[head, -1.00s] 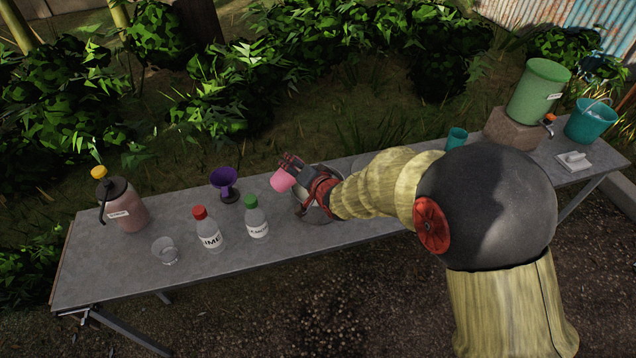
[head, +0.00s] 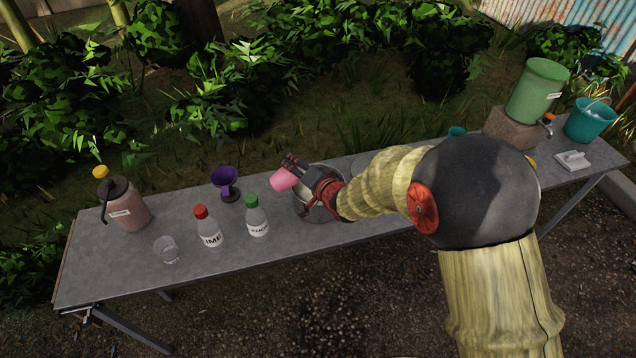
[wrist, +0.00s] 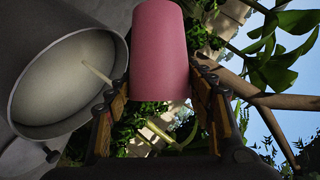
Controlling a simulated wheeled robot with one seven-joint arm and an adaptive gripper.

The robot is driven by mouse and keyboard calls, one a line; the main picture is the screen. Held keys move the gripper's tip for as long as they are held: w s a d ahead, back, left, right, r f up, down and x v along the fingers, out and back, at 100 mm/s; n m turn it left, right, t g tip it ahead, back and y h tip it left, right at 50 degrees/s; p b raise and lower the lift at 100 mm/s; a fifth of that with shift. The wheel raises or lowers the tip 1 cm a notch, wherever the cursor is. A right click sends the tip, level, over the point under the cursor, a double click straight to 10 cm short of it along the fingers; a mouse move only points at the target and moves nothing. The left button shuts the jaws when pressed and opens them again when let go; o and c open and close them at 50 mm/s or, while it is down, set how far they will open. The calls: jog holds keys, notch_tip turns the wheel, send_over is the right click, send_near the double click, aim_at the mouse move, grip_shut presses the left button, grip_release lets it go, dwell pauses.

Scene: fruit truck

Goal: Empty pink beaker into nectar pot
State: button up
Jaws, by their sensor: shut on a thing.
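The pink beaker (head: 282,180) is in my gripper (head: 296,168), above the table and at the left side of a grey metal pot (head: 311,213), probably the nectar pot. The beaker looks tilted in the head view. In the wrist view the beaker (wrist: 159,50) sits between the two fingers (wrist: 160,105). There the pot's round open mouth (wrist: 20,112) is just left of the beaker, with pale contents inside. A thin pale streak runs from the pot's mouth toward the beaker; I cannot tell what it is. The beaker's inside is hidden.
Left of the pot stand a green-capped bottle (head: 257,222), a red-capped bottle (head: 209,230), a clear glass (head: 166,249), a purple goblet-shaped vessel (head: 225,183) and a yellow-capped jug (head: 125,207). A green dispenser (head: 537,92) and teal bucket (head: 590,120) stand far right.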

jog(key=shift+w+d+f+m+y+b, duration=0.1)
jog(key=shift+d+f+m+y+b, duration=0.15)
jog(key=shift+f+m+y, duration=0.25)
jog(key=shift+w+d+f+m+y+b, duration=0.1)
jog(key=shift+d+f+m+y+b, duration=0.15)
jog(key=shift+f+m, duration=0.4)
dwell(1.6)
jog(key=shift+w+d+r+m+y+p, duration=0.1)
jog(key=shift+d+m+y+p, duration=0.2)
jog(key=shift+d+p, duration=0.15)
jog(key=shift+w+d+r+m+y+p, duration=0.1)
jog(key=shift+d+m+y+p, duration=0.15)
jog(key=shift+d+p, duration=0.15)
dwell(0.6)
jog(key=shift+d+m, duration=0.15)
jog(key=shift+m, duration=0.25)
dwell(0.3)
